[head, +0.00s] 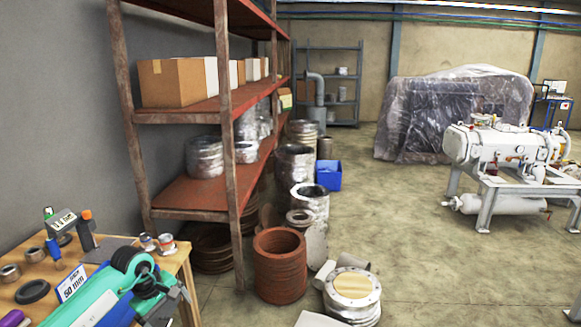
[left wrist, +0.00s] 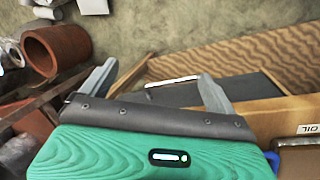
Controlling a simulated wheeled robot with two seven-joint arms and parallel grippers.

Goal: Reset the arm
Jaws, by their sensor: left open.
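My left arm (head: 105,300) reaches in from the lower left of the head view, over the wooden workbench (head: 183,262). Its teal links and black joint are in sight there. In the left wrist view my left gripper (left wrist: 158,70) has its two grey fingers wide apart, with nothing held between them. The fingers are over the bench's wooden edge, above a dark flat item (left wrist: 245,86). Whether they touch it I cannot tell. My right gripper is in neither view.
The bench holds a "50 mm" sign (head: 72,283), a black ring (head: 32,292) and small bottles. A rusty shelf (head: 190,200) stands close behind. Red-brown rings (head: 280,265) are on the floor. Open floor lies to the right, before a white machine (head: 490,148) on a frame.

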